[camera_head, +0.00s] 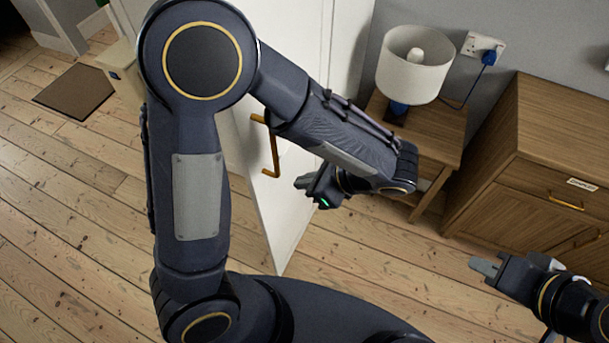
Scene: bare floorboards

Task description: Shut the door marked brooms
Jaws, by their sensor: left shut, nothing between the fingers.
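A white door (288,207) stands open, its free edge toward me and its lower corner over the floorboards. No "brooms" marking is readable, and my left arm hides part of the door. My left gripper (303,183) is shut and empty, just right of the handle and in front of the door's right face in the picture; I cannot tell whether it touches the door. My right gripper (476,265) is low at the right, apart from the door, and its finger opening is unclear.
A wooden side table (447,133) with a white-shaded lamp (414,67) stands right of the door. A wooden cabinet (533,150) with a small unreadable label is further right. A brown mat (74,92) lies at left. Bare floorboards (75,220) are clear at lower left.

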